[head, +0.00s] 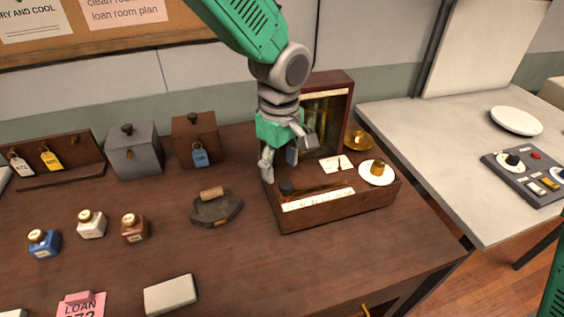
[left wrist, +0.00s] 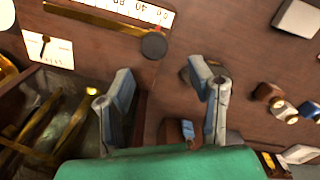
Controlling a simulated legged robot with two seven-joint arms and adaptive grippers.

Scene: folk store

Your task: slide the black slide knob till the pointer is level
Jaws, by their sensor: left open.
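The black slide knob (head: 286,187) sits at the left end of a brass slot in the low wooden box (head: 340,207), behind a white scale strip (head: 318,199). It also shows in the left wrist view (left wrist: 154,45), apart from my fingers. The pointer card (head: 337,163) has a dark thin pointer; in the left wrist view the card (left wrist: 47,47) shows it short, and I cannot tell whether it is level. My left gripper (head: 279,162) is open and empty, above the box's left end near the knob. My right gripper is out of view.
A white pan (head: 378,172) with a brass weight is at the box's right. An upright wooden case (head: 327,110) rises behind. A dark tray (head: 215,207) and small bottles (head: 91,224) stand left.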

